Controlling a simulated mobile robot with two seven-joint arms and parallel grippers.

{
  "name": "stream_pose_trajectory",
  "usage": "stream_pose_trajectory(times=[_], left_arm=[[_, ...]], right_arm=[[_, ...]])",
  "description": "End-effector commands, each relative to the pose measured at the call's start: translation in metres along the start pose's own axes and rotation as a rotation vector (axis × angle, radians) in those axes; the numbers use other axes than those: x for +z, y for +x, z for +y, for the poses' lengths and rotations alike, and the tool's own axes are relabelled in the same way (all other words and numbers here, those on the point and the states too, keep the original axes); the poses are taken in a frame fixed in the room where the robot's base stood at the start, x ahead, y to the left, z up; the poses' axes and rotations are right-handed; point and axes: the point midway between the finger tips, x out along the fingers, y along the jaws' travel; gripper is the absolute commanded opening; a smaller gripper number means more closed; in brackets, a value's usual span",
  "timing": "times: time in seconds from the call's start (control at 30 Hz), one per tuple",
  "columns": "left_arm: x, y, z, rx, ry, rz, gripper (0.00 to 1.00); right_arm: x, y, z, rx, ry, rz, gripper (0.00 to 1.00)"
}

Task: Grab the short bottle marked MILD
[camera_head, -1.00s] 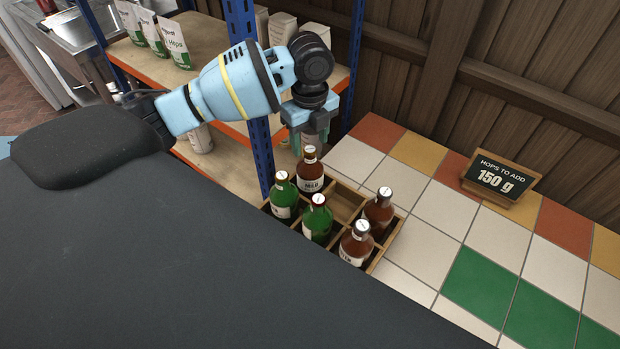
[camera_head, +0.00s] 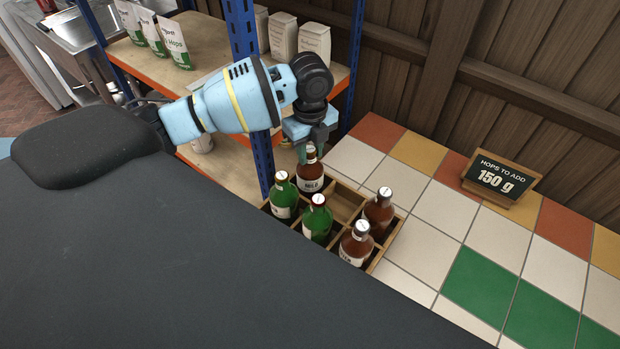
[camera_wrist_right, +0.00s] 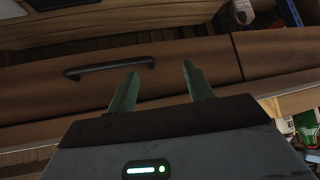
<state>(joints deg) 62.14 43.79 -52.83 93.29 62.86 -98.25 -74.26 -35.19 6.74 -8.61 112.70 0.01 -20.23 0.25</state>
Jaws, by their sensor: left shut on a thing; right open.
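A brown bottle (camera_head: 310,178) with a white label, seemingly reading MILD, stands upright in the far left cell of a wooden crate (camera_head: 376,262). My left gripper (camera_head: 310,150) points down over it and is shut on the bottle's neck, just under the pale cap. Its fingers are partly hidden behind the wrist. The bottle still sits in its cell. My right gripper (camera_wrist_right: 154,88) is open and empty in the right wrist view, facing a brown panel with a dark handle.
Two green bottles (camera_head: 317,219) and two more brown bottles (camera_head: 378,212) share the crate; one cell is empty. A sign (camera_head: 497,180) reads 150 g.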

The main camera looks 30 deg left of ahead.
Motion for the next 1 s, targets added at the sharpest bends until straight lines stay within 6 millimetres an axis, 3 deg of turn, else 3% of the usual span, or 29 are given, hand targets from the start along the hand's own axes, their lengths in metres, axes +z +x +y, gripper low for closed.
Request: stream_pose_trajectory(times=[0.57,0.77,1.0], left_arm=[[0.000,-0.008,-0.001,-0.005,0.000,-0.001,0.00],[0.001,-0.038,-0.002,-0.009,0.000,-0.002,0.00],[0.000,-0.097,-0.001,-0.010,0.001,-0.002,0.00]], right_arm=[[0.000,0.000,0.002,0.000,-0.007,0.000,0.52],[-0.005,-0.001,0.002,0.001,-0.009,0.009,0.52],[-0.011,-0.001,0.003,0.003,-0.011,0.021,0.52]])
